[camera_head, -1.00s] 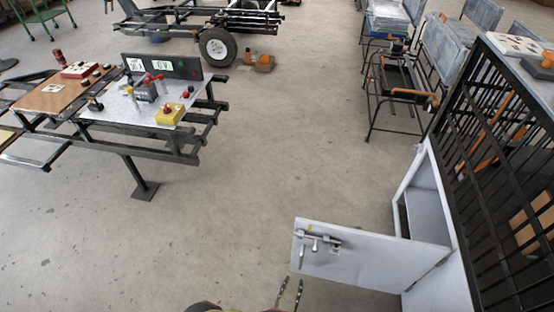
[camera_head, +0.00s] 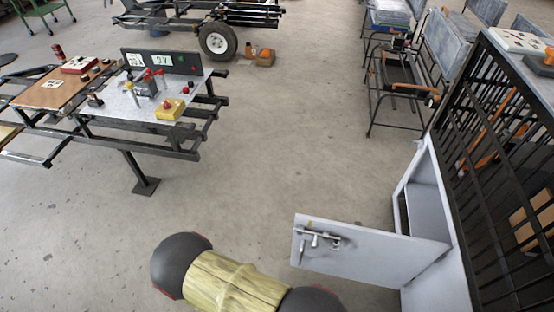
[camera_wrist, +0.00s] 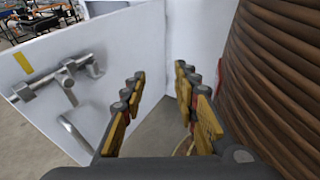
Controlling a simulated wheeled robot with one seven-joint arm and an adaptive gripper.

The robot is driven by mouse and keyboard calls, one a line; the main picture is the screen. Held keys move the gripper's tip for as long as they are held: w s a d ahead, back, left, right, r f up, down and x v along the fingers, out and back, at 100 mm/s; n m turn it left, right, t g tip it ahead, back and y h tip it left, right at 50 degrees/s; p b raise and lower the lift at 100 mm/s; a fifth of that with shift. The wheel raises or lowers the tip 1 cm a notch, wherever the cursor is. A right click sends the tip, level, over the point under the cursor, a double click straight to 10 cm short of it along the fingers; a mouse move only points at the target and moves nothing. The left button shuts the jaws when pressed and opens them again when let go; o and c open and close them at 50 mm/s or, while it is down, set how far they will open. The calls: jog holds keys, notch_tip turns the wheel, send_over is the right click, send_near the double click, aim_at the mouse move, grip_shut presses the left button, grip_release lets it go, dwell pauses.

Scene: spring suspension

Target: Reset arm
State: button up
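My gripper (camera_wrist: 160,110) shows in the wrist view with its two yellow-padded fingers apart and nothing between them. In the head view the fingers are out of sight; only a part of my arm, yellowish with dark round ends, shows at the bottom. A white cabinet door (camera_head: 365,250) stands open at the lower right in the head view. It carries a metal sliding latch (camera_head: 318,239). The door (camera_wrist: 75,75) and its latch (camera_wrist: 62,78) fill the left of the wrist view, close beside my fingers.
The white cabinet (camera_head: 432,203) stands at right beside a black barred cage (camera_head: 505,130). A panel bench (camera_head: 135,100) is at left, a wheeled frame (camera_head: 218,42) at the back. A brown ribbed surface (camera_wrist: 275,75) is close on the right in the wrist view. The middle floor is clear.

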jog(key=w+a+r+m+g+y+p, duration=0.1)
jog(key=a+r+m+g+y+p, duration=0.15)
jog(key=r+m+y, duration=0.8)
jog(key=w+a+r+m+g+y+p, duration=0.1)
jog(key=a+r+m+g, duration=0.25)
jog(key=r, duration=1.35)
jog(key=d+r+m+t+y+p, duration=0.1)
jog(key=d+r+m+t, duration=0.2)
jog(key=d+r, duration=0.3)
jog(key=d+r+m+t+y+p, duration=0.1)
jog(key=d+r, duration=0.5)
jog(key=r, duration=1.1)
jog(key=m+t+y, duration=0.1)
jog(key=m+t, duration=0.1)
jog(key=m, duration=0.1)
jog(key=shift+w+d+r+m+t+p, duration=0.2)
jog(key=shift+w+m+t+p, duration=0.1)
jog(key=shift+w+m, duration=0.1)
